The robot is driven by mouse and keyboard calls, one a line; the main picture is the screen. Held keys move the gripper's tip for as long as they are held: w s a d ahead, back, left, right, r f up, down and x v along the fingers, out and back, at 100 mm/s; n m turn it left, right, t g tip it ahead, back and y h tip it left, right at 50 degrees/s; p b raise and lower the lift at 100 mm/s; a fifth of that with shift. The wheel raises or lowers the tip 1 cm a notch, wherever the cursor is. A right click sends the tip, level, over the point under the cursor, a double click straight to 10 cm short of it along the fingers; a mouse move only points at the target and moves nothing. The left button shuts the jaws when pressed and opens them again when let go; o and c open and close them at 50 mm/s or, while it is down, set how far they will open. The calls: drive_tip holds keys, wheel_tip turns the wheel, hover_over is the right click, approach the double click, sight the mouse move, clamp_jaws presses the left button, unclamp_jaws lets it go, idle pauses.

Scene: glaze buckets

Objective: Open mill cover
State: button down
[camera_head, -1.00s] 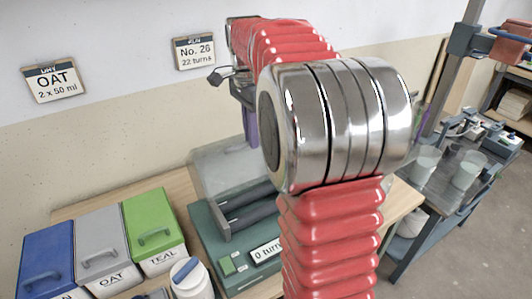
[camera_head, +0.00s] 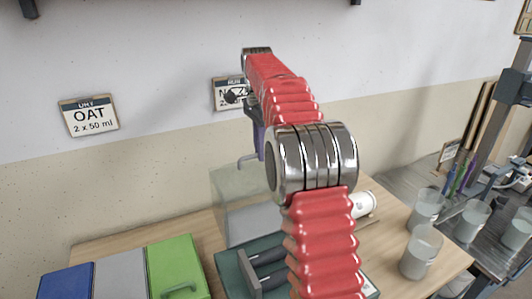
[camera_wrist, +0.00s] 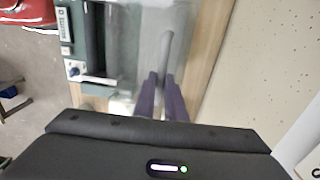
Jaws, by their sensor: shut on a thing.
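The mill (camera_head: 228,264) is a dark green machine with dark rollers (camera_head: 266,258), partly hidden behind my red arm. Its clear cover (camera_head: 238,190) stands raised at the back of the rollers in the head view. A grey bar handle (camera_head: 247,159) sits at the cover's upper edge. My gripper (camera_head: 259,138) has purple fingers and is shut on the handle. In the wrist view, the fingers (camera_wrist: 161,88) close around the grey handle (camera_wrist: 167,48), beside the clear cover (camera_wrist: 130,45) and the mill's green body (camera_wrist: 93,45).
Blue, grey and green bins (camera_head: 175,262) stand left of the mill. The wall behind carries an OAT card (camera_head: 88,115) and a partly hidden second card (camera_head: 222,93).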

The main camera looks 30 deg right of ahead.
drive_tip(key=w, duration=0.1)
drive_tip(key=w+f, duration=0.1)
drive_tip(key=w, duration=0.2)
drive_tip(key=shift+w+a+f, duration=0.2)
drive_tip(key=shift+a+f, duration=0.05)
drive_tip(key=shift+f, duration=0.15)
drive_tip(key=shift+w+d+f, duration=0.2)
drive_tip(key=shift+w+f, duration=0.2)
drive_tip(key=shift+w, duration=0.3)
drive_tip(key=c, duration=1.7)
unclamp_jaws()
drive_tip(key=shift+w+f, duration=0.15)
drive_tip(key=shift+w, duration=0.05)
drive_tip(key=shift+c, duration=0.2)
drive_tip(key=shift+s+d+r, duration=0.1)
drive_tip(key=shift+r, duration=0.1)
drive_tip(key=shift+c, duration=0.3)
